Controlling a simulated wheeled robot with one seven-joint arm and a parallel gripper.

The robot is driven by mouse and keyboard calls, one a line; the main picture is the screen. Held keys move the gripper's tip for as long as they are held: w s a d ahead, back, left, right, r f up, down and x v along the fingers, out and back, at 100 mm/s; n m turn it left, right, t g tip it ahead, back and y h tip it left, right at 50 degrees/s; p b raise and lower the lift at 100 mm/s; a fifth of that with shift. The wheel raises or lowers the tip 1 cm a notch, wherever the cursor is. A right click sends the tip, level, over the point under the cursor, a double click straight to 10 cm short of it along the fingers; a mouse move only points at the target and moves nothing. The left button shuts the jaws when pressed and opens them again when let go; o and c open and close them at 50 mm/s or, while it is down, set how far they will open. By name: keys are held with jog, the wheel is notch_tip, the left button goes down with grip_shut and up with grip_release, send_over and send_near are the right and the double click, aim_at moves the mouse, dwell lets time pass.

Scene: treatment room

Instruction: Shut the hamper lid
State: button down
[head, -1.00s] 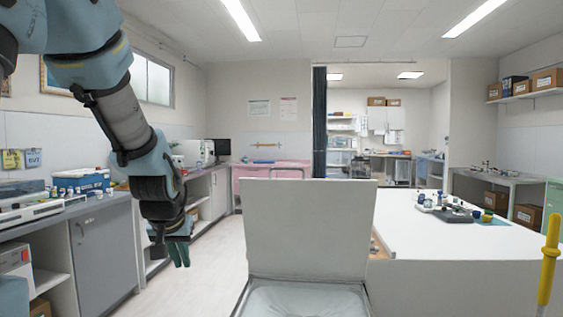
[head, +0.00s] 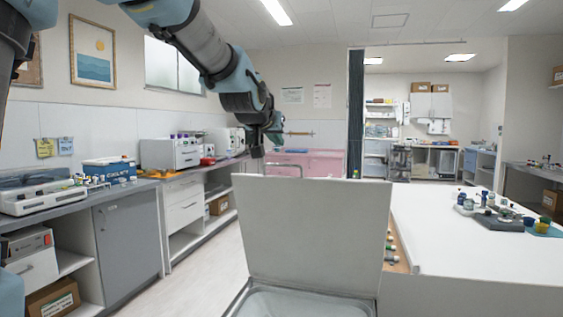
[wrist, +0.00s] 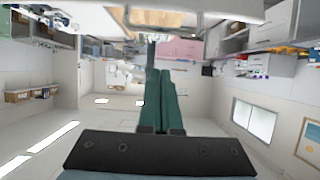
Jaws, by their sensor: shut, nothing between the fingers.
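The hamper lid (head: 312,230) is a flat white panel standing open, close to upright, at the lower middle of the head view. The hamper (head: 240,300) is below it, and only its rim and pale inside show at the bottom edge. My gripper (head: 274,133) is above the lid's top edge, left of its middle, and looks apart from it. Its green fingers (wrist: 163,75) are together and empty in the wrist view. A pale surface crosses the top of the wrist view, and I cannot tell if it is the lid.
A white-topped table (head: 450,240) with several small items stands close on the right of the hamper. A counter with grey cabinets (head: 128,240) runs along the left. Clear floor (head: 190,280) lies between the counter and the hamper.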

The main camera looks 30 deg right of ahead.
aim_at(282, 165)
jog(key=w+d+f, duration=0.2)
jog(key=f, duration=0.1)
jog(key=w+d+f, duration=0.1)
jog(key=w+f, duration=0.1)
jog(key=shift+d+p, duration=0.35)
jog(key=shift+p, duration=0.05)
jog(key=shift+s+a+f, duration=0.25)
jog(key=shift+a, duration=0.05)
jog(key=shift+s+a+f, duration=0.1)
jog(key=shift+f, duration=0.05)
